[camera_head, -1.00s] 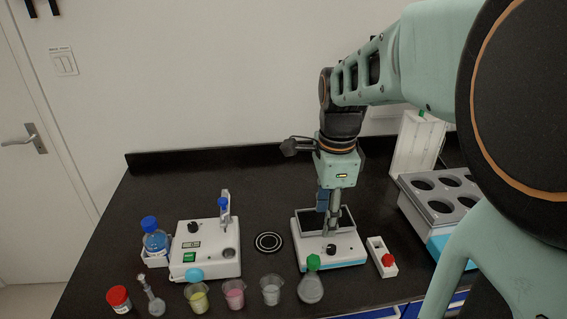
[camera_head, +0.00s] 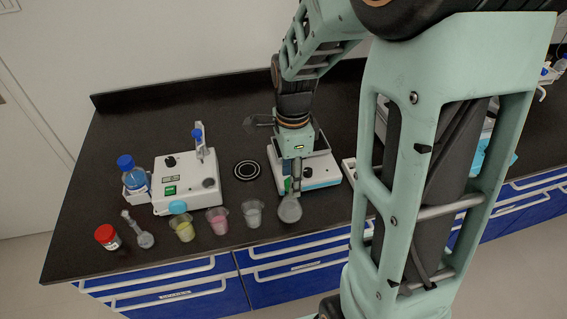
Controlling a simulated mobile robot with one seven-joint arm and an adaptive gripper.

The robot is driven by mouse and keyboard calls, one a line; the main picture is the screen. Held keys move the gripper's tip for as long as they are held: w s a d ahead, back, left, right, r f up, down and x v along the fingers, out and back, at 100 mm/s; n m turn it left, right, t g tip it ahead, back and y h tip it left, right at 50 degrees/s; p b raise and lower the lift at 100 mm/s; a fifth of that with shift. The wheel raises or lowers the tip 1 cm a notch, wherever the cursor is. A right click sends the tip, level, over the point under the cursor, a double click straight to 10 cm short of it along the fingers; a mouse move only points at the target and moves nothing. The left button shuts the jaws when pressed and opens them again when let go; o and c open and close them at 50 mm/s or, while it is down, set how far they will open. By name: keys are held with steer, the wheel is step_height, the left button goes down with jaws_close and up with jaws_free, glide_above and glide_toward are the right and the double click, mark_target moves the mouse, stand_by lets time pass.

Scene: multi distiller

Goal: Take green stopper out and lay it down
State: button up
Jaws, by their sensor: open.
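The green stopper (camera_head: 288,184) shows as a small green patch at my gripper's fingers, above a round clear flask (camera_head: 290,210) near the front edge of the bench. My gripper (camera_head: 292,187) points down at the flask's neck and is open. One finger partly hides the stopper and neck. I cannot tell whether the fingers are around the stopper or beside it, or touching it. The flask stands upright.
Left of the flask stand a clear beaker (camera_head: 253,213), a pink one (camera_head: 217,220) and a yellow one (camera_head: 182,227). A white hotplate device (camera_head: 301,172) stands behind my gripper. A black round pad (camera_head: 246,170) lies left of it. Bare bench (camera_head: 110,190) shows at far left.

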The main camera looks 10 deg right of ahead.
steer(key=shift+c, duration=0.3)
steer(key=c, duration=0.8)
steer(key=shift+o, duration=0.2)
